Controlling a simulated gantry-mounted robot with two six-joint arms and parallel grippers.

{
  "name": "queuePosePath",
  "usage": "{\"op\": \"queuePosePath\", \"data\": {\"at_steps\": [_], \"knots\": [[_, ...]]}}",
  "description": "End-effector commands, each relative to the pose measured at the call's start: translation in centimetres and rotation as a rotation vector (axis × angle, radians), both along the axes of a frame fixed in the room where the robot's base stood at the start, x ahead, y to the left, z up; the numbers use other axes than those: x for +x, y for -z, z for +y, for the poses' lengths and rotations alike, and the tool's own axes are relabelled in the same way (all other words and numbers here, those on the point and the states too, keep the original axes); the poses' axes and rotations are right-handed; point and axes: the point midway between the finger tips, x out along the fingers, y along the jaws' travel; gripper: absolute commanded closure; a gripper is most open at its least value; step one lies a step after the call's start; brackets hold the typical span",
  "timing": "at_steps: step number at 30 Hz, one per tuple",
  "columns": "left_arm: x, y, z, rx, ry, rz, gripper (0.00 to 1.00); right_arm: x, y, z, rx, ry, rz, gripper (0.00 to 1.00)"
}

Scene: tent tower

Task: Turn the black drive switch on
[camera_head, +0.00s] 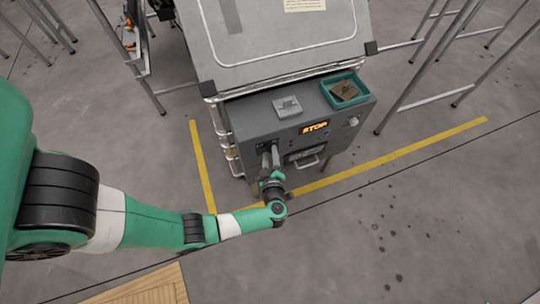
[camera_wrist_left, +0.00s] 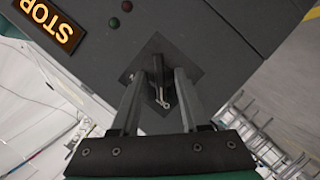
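The black drive switch (camera_wrist_left: 157,68) sits on a dark diamond-shaped plate on the grey cabinet front in the left wrist view. A small metal lever or key shape shows at its lower end. My left gripper (camera_wrist_left: 161,76) is open, with one finger on each side of the switch and gaps visible between. In the head view my left gripper (camera_head: 270,156) is at the cabinet's front face and hides the switch. I cannot tell whether the fingertips touch the plate. An orange display (camera_head: 315,127) reads STOP; it also shows in the left wrist view (camera_wrist_left: 50,22). My right gripper is not in view.
The grey cabinet (camera_head: 255,118) carries a teal tray (camera_head: 330,98) with a brown block and a small grey device (camera_head: 287,106) on top. A handle (camera_head: 306,161) juts out below the display. Red and green round buttons (camera_wrist_left: 120,14) show near the switch. Open floor lies in front.

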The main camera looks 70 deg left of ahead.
Motion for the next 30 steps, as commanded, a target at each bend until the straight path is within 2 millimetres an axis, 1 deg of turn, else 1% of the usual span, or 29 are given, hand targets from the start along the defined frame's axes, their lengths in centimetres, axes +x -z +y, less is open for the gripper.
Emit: {"op": "queuePosePath", "data": {"at_steps": [1,7,20,26,30], "knots": [[0.0,0.0,0.0,0.000,0.000,0.000,0.64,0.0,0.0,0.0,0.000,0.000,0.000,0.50],[0.0,0.0,0.0,0.000,0.000,0.000,1.00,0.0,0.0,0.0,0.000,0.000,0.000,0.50],[0.0,-0.1,0.0,0.000,-0.001,0.011,1.00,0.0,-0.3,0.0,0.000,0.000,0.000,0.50],[0.0,-0.4,0.0,-0.001,-0.002,0.071,1.00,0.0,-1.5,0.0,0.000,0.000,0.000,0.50],[0.0,-0.6,0.0,-0.001,-0.003,0.154,1.00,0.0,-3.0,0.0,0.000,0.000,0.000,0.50]]}}
